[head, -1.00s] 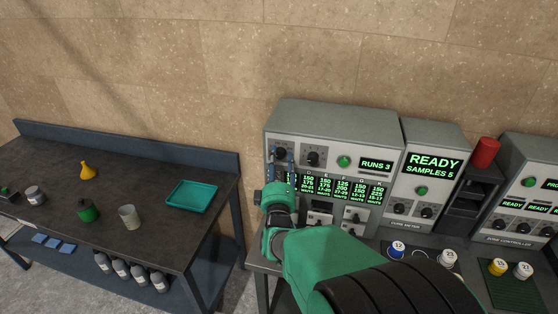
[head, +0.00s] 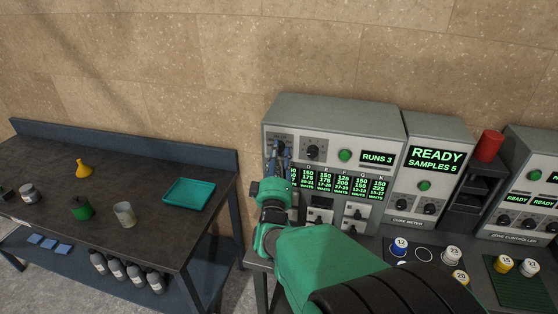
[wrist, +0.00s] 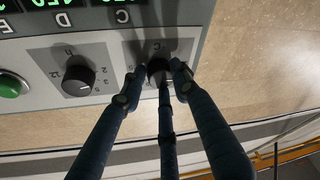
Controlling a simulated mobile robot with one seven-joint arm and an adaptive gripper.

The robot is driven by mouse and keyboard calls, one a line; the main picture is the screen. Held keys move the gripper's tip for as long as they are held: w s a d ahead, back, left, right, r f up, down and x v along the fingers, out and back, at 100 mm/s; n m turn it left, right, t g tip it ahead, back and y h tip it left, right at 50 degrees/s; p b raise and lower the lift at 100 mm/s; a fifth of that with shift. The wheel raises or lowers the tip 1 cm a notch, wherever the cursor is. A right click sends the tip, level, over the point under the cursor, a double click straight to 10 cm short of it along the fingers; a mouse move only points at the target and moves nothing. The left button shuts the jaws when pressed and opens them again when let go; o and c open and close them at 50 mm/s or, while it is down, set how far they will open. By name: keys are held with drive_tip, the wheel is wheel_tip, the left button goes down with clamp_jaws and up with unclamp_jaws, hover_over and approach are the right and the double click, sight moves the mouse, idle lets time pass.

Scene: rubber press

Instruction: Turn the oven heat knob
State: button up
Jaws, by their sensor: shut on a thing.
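A grey console (head: 330,115) holds two black round knobs at its upper left. My gripper (head: 279,148) reaches up to the left knob, and its dark blue fingers partly cover that knob in the head view. In the wrist view, which shows the panel upside down, the knob (wrist: 156,68) sits between the fingertips of my gripper (wrist: 158,75). The fingers are shut on it. The second knob (wrist: 78,78) stands free beside it; it also shows in the head view (head: 312,152).
A green button (head: 344,155) and a "RUNS 3" display (head: 377,158) are to the right on the same panel. Small green displays (head: 343,184) line up below the knobs. A cure meter (head: 430,160) adjoins on the right. A dark workbench (head: 140,175) stands at left.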

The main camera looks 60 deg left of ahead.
drive_tip(key=shift+s+a+r+m+t+h+b, duration=0.15)
drive_tip(key=shift+m+t+h+b, duration=1.1)
drive_tip(key=shift+m, duration=1.7)
drive_tip(key=shift+s+a+r+m+t+h+b, duration=0.1)
drive_tip(key=shift+m+t+h+b, duration=0.4)
drive_tip(key=shift+m+b, duration=1.9)
drive_tip(key=shift+s+a+r+m+t+h+b, duration=0.15)
drive_tip(key=shift+m+t+h+b, duration=0.7)
drive_tip(key=shift+m, duration=2.7)
drive_tip(key=o, duration=1.1)
drive_tip(key=shift+d, duration=0.1)
drive_tip(key=shift+w+f, duration=0.1)
drive_tip(key=shift+f, duration=0.15)
drive_tip(key=shift+f+n, duration=0.1)
drive_tip(key=shift+n, duration=0.2)
